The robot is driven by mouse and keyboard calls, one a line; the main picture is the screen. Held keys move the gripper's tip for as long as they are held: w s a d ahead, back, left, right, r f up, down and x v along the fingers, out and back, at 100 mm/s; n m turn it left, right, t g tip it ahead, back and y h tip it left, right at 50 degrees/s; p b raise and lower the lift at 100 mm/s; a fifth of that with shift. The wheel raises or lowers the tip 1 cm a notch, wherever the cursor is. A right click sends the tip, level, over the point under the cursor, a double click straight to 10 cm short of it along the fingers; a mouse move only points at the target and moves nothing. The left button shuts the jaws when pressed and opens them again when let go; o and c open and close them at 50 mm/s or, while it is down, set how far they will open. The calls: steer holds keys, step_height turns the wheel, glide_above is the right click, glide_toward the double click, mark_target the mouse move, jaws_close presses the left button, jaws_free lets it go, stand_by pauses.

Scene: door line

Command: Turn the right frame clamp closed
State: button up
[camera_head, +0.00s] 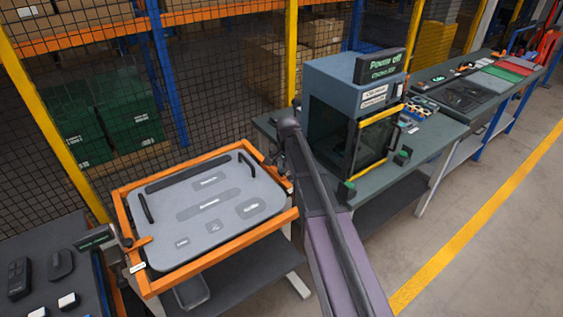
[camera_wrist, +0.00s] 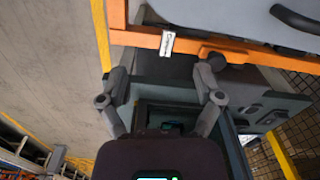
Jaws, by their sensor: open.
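The door panel (camera_head: 205,215) is grey with black handles and lies in an orange frame (camera_head: 223,262). The left frame clamp (camera_head: 138,243) has an orange lever reaching over the panel's edge. The right side of the frame is partly hidden behind my arm in the head view, so the right clamp's lever angle cannot be told there. In the wrist view a dark round clamp pivot (camera_wrist: 214,58) sits on the orange frame beside a white label (camera_wrist: 167,43); it appears to be the right clamp. My gripper (camera_wrist: 162,76) is open, its fingers apart, with nothing visible between them.
A blue-grey machine (camera_head: 335,85) with a yellow-edged door stands on a bench (camera_head: 440,133) right of the frame. A dark table with small parts (camera_head: 60,265) is at the lower left. Mesh fencing (camera_head: 225,75) runs behind. The floor (camera_head: 480,240) at right is clear.

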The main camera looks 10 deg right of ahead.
mark_target(281, 170)
steer(key=w+r+m+p, duration=0.3)
steer(key=w+r+m, duration=0.1)
steer(key=w, duration=0.7)
steer(key=shift+w+r+m, duration=0.2)
steer(key=shift+w+m, duration=0.05)
steer(key=shift+m, duration=0.35)
steer(key=shift+f, duration=0.1)
step_height(281, 170, down, 14)
steer(key=b, duration=1.3)
steer(key=shift+a+r, duration=0.1)
steer(key=shift+r, duration=0.1)
jaws_close()
